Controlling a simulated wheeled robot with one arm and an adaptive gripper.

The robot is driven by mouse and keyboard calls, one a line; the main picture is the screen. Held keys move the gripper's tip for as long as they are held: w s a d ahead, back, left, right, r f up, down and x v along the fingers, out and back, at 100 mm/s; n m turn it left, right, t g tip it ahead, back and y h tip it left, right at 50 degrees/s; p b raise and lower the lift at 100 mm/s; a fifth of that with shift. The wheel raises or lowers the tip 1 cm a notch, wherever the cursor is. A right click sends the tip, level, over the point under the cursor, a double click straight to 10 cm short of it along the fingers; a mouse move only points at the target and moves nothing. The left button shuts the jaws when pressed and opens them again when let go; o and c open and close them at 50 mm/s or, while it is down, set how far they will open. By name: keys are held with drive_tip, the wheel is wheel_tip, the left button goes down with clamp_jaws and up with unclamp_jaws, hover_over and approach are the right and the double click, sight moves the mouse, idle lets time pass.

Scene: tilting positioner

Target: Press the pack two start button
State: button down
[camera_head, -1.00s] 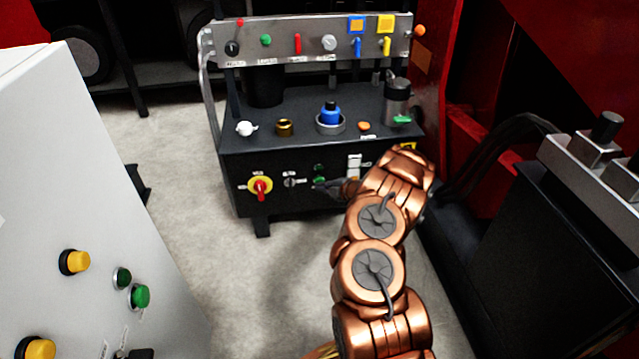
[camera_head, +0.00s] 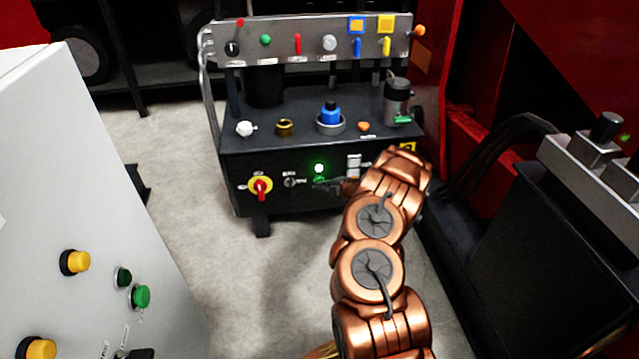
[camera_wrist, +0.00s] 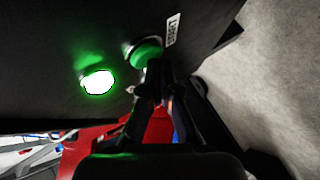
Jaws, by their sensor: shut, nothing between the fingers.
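The pack's black front panel (camera_head: 235,172) carries a green start button, seen in the wrist view as a green button (camera_wrist: 146,53) beside a small white label. A round lamp (camera_head: 319,168) just above the button glows bright white-green; it also shows in the wrist view (camera_wrist: 98,82). My gripper (camera_head: 322,184) is shut and empty, its fingertips at the green button. In the wrist view the fingertips (camera_wrist: 155,68) overlap the button's edge and appear to touch it.
A red-on-yellow rotary switch (camera_head: 260,188) and a small black selector (camera_head: 290,182) sit left of the button. A white cabinet (camera_head: 60,170) with yellow and green buttons stands at left. A black unit (camera_head: 550,240) stands at right. Grey floor (camera_head: 190,190) is open between.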

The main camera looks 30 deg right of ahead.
drive_tip(key=shift+s+a, duration=0.35)
drive_tip(key=shift+s, duration=0.45)
drive_tip(key=shift+s, duration=0.1)
drive_tip(key=shift+s+a+p, duration=0.3)
drive_tip(key=shift+s, duration=0.45)
drive_tip(key=shift+s+a+p, duration=0.35)
drive_tip(key=shift+s, duration=0.35)
drive_tip(key=shift+s+a+p, duration=0.3)
drive_tip(key=shift+s, duration=0.45)
